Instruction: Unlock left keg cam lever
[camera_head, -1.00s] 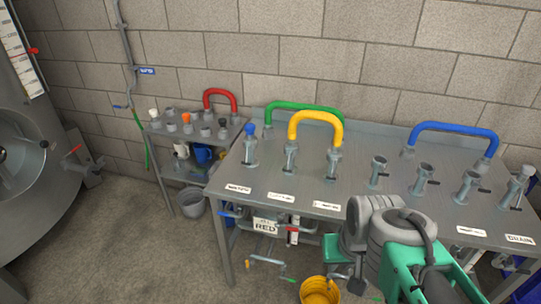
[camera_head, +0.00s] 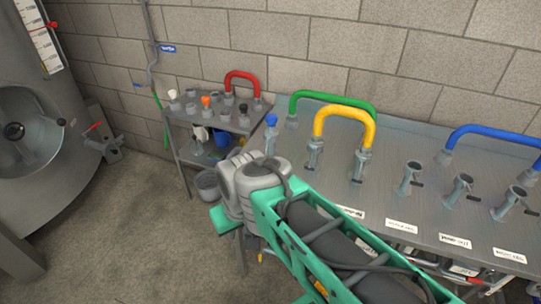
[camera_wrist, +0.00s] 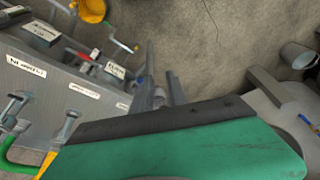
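I cannot make out which fitting is the left keg or its cam lever. Several upright steel ports with small dark side levers, one of them here (camera_head: 410,178), stand along the steel bench (camera_head: 385,190). White labels (camera_head: 401,227) line its front edge, mostly too small to read. My gripper's fingers are hidden in the head view behind my grey wrist and green arm, over the bench's left end. In the wrist view my gripper (camera_wrist: 161,62) shows two grey fingers apart with nothing between them, over the floor beside the bench's labelled edge.
A green hose (camera_head: 335,97), a yellow hose (camera_head: 345,110) and a blue hose (camera_head: 495,130) arch over the bench. A small side table (camera_head: 235,125) holds caps and a red hose (camera_head: 243,76). A steel tank (camera_head: 35,140) stands left. Open floor lies between.

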